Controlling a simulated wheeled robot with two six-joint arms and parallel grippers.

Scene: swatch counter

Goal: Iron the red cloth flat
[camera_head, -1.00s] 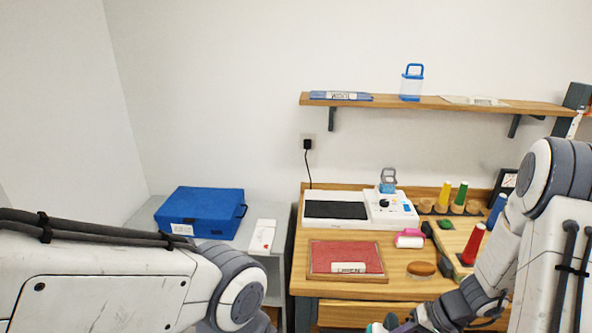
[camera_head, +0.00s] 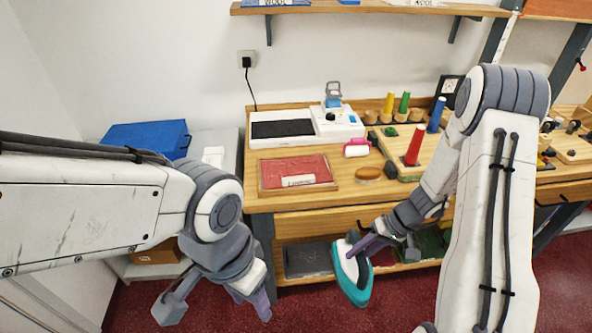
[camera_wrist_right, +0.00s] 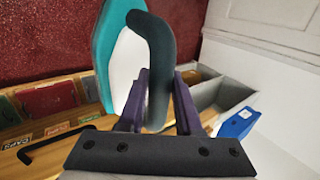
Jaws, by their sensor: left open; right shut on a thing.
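The red cloth (camera_head: 293,169) lies in a wooden-framed board on the counter, with a white labelled strip on its front part. My right gripper (camera_head: 366,243) is shut on the dark handle of a teal and white iron (camera_head: 355,277). The iron hangs tilted in front of the counter, below its top. In the right wrist view the iron (camera_wrist_right: 119,60) shows with its handle between the fingers (camera_wrist_right: 158,100). My left gripper (camera_head: 217,307) is open and empty at the lower left, away from the counter.
A white device with a black plate (camera_head: 283,128) stands behind the cloth. A pink roller (camera_head: 356,148), a brown oval brush (camera_head: 368,173) and coloured cones, one red (camera_head: 414,146), stand to the right. A blue case (camera_head: 146,138) sits on the left side table.

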